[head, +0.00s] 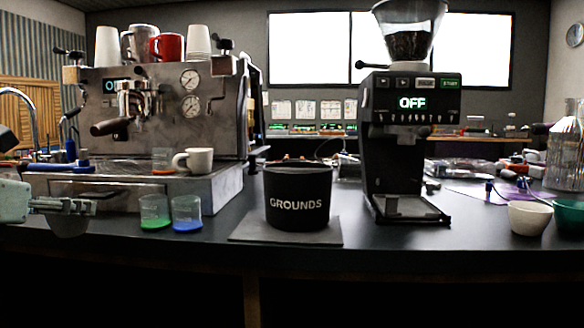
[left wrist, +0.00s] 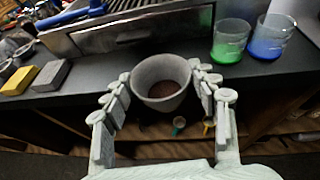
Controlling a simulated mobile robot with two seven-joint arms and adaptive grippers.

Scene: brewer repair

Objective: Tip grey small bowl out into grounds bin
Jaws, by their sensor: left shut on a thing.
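My left gripper (head: 78,205) is at the far left of the head view, shut on the grey small bowl (head: 70,226). In the left wrist view the bowl (left wrist: 144,70) sits between the two fingers of the gripper (left wrist: 160,76). It looks upright, with brown material in the bottom. It is held by the counter's front edge. The black grounds bin (head: 298,186), labelled GROUNDS, stands open-topped on a grey mat near the middle of the counter, well to the right of the bowl. My right gripper is in neither view.
Beakers with green (head: 155,213) and blue (head: 187,214) contents stand between bowl and bin. The espresso machine (head: 160,110) with a cream cup (head: 200,160) is behind them. A grinder (head: 405,150) stands right of the bin. A white bowl (head: 529,218) is farther right.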

